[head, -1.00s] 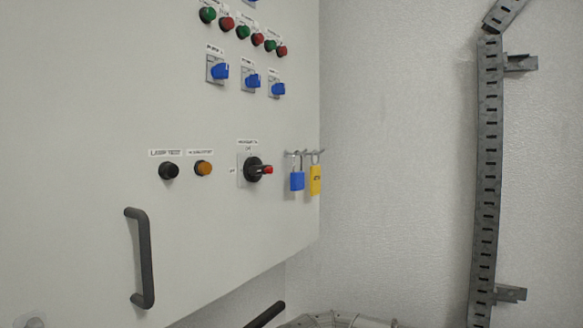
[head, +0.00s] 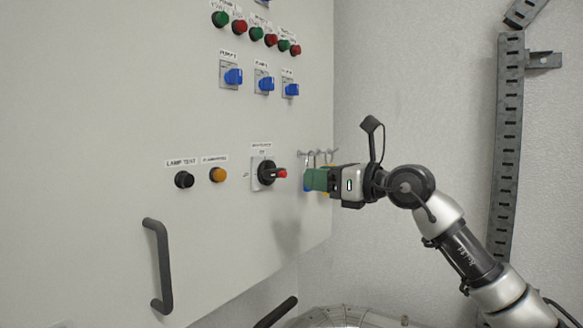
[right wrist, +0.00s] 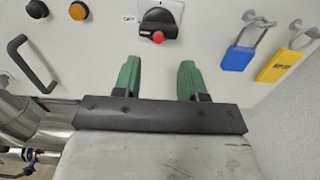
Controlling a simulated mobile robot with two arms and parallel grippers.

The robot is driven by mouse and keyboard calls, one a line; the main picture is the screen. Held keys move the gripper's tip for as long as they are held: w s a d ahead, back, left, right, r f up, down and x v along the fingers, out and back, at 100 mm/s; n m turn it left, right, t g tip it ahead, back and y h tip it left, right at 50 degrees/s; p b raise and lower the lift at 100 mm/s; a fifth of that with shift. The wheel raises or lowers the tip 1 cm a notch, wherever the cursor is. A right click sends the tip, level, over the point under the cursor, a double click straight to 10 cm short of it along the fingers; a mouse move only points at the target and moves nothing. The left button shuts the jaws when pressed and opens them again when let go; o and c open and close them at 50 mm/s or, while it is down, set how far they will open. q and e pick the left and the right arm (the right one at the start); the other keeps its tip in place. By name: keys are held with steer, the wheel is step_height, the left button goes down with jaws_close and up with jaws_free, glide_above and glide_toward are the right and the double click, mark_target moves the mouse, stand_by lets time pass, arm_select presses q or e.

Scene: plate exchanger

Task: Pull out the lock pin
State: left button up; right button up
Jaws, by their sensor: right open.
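The black rotary switch (head: 267,173) on the cabinet front has a red pin-like end (head: 282,174), which I take to be the lock pin. In the right wrist view the red end (right wrist: 158,37) sticks out of the switch handle (right wrist: 157,22). My right gripper (head: 306,180) has green fingers and is just right of the red end, apart from it. In the right wrist view the gripper (right wrist: 159,72) is open and empty, its fingers spread below the red end. My left gripper is not in view.
A blue padlock (right wrist: 237,59) and a yellow padlock (right wrist: 276,67) hang on hooks right of the switch; my right gripper mostly hides them in the head view. A black lamp-test button (head: 184,180), an amber button (head: 217,175) and a door handle (head: 159,265) are to the left.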

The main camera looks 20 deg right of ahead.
mark_target(286, 174)
steer(key=p+x, duration=0.1)
steer(key=x, duration=0.3)
steer(key=p+x, duration=0.1)
steer(key=x, duration=0.1)
steer(key=shift+a+r+p, duration=0.1)
steer(key=shift+r+p, duration=0.15)
steer(key=shift+p, duration=0.1)
steer(key=shift+w+a+f, duration=0.2)
steer(key=shift+w+a, duration=0.05)
steer(key=shift+w, duration=0.15)
jaws_close()
